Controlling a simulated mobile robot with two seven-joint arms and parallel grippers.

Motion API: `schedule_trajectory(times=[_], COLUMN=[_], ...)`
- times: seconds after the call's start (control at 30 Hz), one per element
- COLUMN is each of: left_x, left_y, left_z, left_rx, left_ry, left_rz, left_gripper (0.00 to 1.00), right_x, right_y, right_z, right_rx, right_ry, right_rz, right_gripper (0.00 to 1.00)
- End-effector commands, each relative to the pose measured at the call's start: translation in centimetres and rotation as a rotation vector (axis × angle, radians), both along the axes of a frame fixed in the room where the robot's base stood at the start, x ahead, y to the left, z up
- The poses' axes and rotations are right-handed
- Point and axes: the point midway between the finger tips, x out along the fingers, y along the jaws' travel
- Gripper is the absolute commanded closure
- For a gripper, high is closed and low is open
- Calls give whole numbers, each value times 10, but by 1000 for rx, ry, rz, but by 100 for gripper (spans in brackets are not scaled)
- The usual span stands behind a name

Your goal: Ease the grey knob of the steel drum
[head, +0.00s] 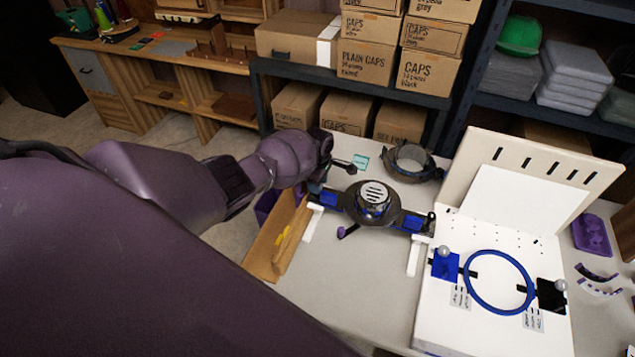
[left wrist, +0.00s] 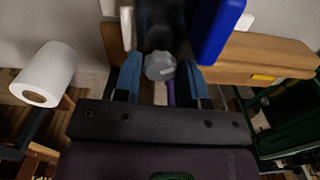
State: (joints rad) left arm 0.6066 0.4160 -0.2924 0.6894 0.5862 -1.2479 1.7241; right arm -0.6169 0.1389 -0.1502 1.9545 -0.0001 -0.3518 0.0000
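The steel drum (head: 372,202) is a dark round body with a slotted silver top. It sits on a dark bar with blue pads, on white supports on the table. In the left wrist view a grey faceted knob (left wrist: 160,66) lies between the blue-lined fingers of my left gripper (left wrist: 160,78). A gap seems to show on each side of the knob. In the head view my left gripper (head: 338,163) is at the bar's left end; I cannot make out the grey knob there. My right gripper is in neither view.
A white board with a blue ring (head: 499,282) stands right of the drum. A dark ring-shaped holder (head: 412,163) is behind it. A white roll (left wrist: 44,75) shows in the wrist view. Shelves with boxes (head: 368,58) stand behind.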

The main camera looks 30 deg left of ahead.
Motion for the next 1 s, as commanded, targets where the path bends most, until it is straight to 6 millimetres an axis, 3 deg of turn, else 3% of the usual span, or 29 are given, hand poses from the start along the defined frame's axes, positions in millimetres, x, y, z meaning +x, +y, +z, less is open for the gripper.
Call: schedule_trajectory(times=[0.03, 0.13, 0.57, 0.77, 1.0], left_x=[0, 0, 1, 1, 1], left_y=[0, 0, 0, 1, 0], left_z=[0, 0, 5, 24, 60], left_rx=[0, 0, -1, 1, 1], left_ry=[0, 0, -2, -4, -4], left_rz=[0, 0, -1, -2, -2], left_gripper=[54, 40, 40, 40, 40], right_x=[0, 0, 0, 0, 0], right_y=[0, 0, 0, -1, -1], right_z=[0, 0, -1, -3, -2], right_rx=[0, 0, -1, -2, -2], right_ry=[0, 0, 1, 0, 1], right_rz=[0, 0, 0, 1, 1], right_gripper=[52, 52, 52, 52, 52])
